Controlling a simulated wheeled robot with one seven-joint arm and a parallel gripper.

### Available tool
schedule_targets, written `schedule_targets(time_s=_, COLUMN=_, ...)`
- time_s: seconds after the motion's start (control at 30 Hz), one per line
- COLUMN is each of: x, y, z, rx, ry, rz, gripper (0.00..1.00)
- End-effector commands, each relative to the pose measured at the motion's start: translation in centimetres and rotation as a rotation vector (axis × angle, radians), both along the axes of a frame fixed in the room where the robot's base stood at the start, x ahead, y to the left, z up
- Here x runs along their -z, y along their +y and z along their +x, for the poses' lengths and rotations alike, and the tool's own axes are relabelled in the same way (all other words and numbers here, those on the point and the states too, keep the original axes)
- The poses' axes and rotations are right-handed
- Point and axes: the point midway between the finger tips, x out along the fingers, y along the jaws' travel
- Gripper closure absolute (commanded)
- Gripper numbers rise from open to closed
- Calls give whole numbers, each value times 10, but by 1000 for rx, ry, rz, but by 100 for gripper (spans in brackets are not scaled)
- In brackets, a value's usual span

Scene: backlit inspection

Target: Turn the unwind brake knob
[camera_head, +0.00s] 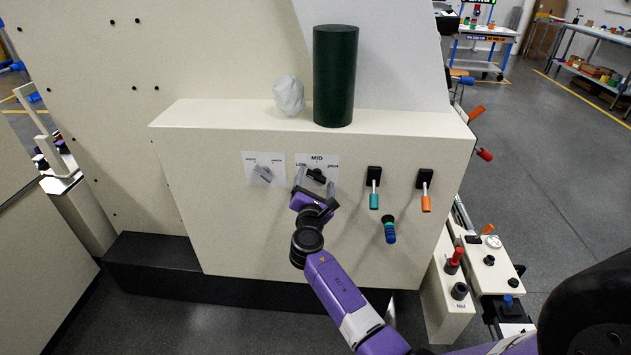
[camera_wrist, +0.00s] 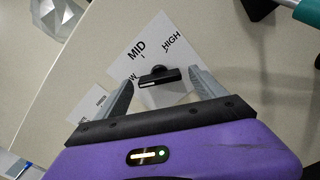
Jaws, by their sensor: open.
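A black knob (camera_head: 316,175) with a bar-shaped handle sits on a white label on the front of the cream cabinet (camera_head: 220,225). The label reads MID at the top, with LOW at left and HIGH at right. In the wrist view the knob (camera_wrist: 160,77) lies between the two grey fingers of my gripper (camera_wrist: 162,95), with gaps on both sides. My gripper (camera_head: 314,187) is open at the knob in the head view and holds nothing. I cannot tell whether any finger touches the knob.
A grey knob (camera_head: 263,173) on its own label is left of the black knob. A dark green cylinder (camera_head: 335,75) and a pale crumpled lump (camera_head: 289,95) rest on the ledge.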

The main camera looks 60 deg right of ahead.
Motion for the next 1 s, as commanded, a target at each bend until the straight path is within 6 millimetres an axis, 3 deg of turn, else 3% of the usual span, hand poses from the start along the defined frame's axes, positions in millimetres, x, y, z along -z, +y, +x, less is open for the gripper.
schedule_targets(time_s=0.37, x=0, y=-6, z=3, rx=0, ry=0, rz=1, gripper=20)
schedule_targets(time_s=0.7, x=0, y=-6, z=3, rx=-1, ry=-1, rz=1, gripper=82)
schedule_targets(time_s=1.0, x=2, y=-6, z=3, rx=-1, ry=-40, rz=18, gripper=82)
